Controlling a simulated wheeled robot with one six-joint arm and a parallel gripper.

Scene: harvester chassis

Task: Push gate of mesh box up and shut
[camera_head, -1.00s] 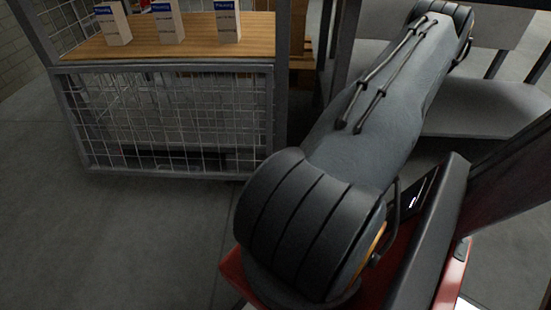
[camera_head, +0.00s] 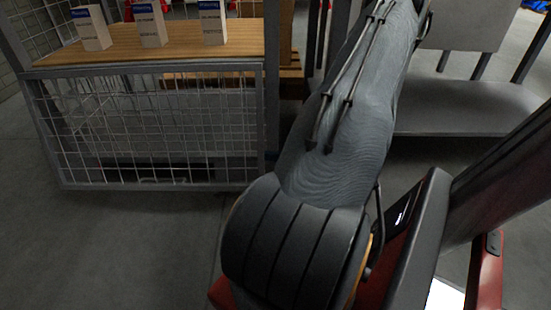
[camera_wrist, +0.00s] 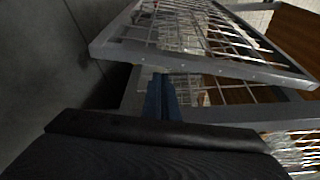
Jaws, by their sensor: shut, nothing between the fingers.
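The mesh box stands at the left in the head view, with a grey metal frame (camera_head: 272,60). Its gate, a wire mesh panel in a grey frame (camera_head: 150,187), hangs below the wooden shelf at the front. In the wrist view the gate's frame (camera_wrist: 200,62) crosses the upper part, tilted relative to the box. My gripper's bluish fingers (camera_wrist: 161,98) are shut and empty, close below the gate's near frame bar. I cannot tell whether they touch it. The gripper does not show in the head view.
Several white and blue cartons (camera_head: 150,24) stand on the wooden shelf (camera_head: 130,46). A grey metal stand (camera_head: 460,105) is at the right, behind my arm. Grey floor (camera_head: 120,245) is clear in front of the box.

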